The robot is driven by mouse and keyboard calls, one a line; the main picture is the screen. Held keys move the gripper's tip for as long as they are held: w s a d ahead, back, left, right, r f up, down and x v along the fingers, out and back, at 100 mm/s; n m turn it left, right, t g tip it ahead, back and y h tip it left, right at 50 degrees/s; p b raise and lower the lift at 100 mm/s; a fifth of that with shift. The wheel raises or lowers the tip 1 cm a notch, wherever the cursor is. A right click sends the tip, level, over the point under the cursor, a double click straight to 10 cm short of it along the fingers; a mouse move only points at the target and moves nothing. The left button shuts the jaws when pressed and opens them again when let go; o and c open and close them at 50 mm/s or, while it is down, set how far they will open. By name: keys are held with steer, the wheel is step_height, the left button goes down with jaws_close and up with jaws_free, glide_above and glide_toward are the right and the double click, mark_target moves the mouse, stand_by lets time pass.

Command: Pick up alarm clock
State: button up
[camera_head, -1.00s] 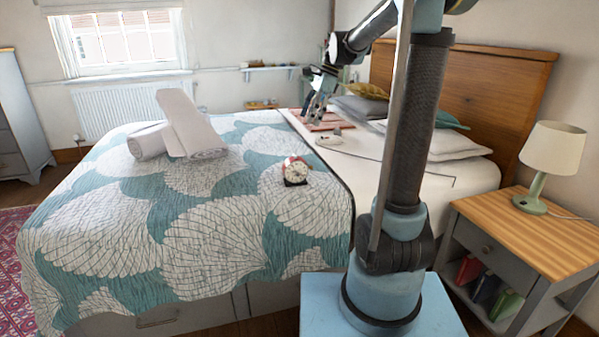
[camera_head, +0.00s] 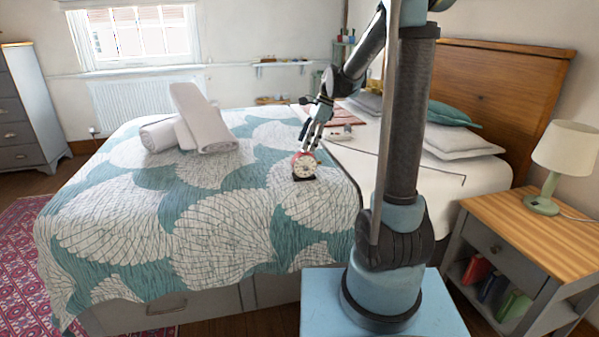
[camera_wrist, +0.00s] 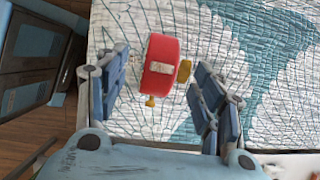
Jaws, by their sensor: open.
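The alarm clock (camera_head: 304,165) is a small red clock with a pale round face, standing on the patterned bedspread near the middle of the bed. In the wrist view the red clock body (camera_wrist: 160,66) shows from above with yellow-gold parts at its side and lower end. My gripper (camera_head: 311,144) is just above and behind the clock in the head view. In the wrist view my gripper (camera_wrist: 160,85) is open, with one blue finger on each side of the clock and visible gaps. I cannot tell how far the fingertips are above the bedspread.
The bed's teal and white bedspread (camera_head: 225,225) is clear around the clock. Rolled white towels (camera_head: 200,120) lie to the left. Pillows (camera_head: 460,138) are by the headboard. A nightstand (camera_head: 530,235) with a lamp (camera_head: 563,150) stands at the right.

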mark_target(304, 152)
steer(key=shift+d+x, duration=0.1)
steer(key=shift+x, duration=1.15)
steer(key=shift+d+x, duration=0.15)
steer(key=shift+x, duration=1.15)
jaws_close()
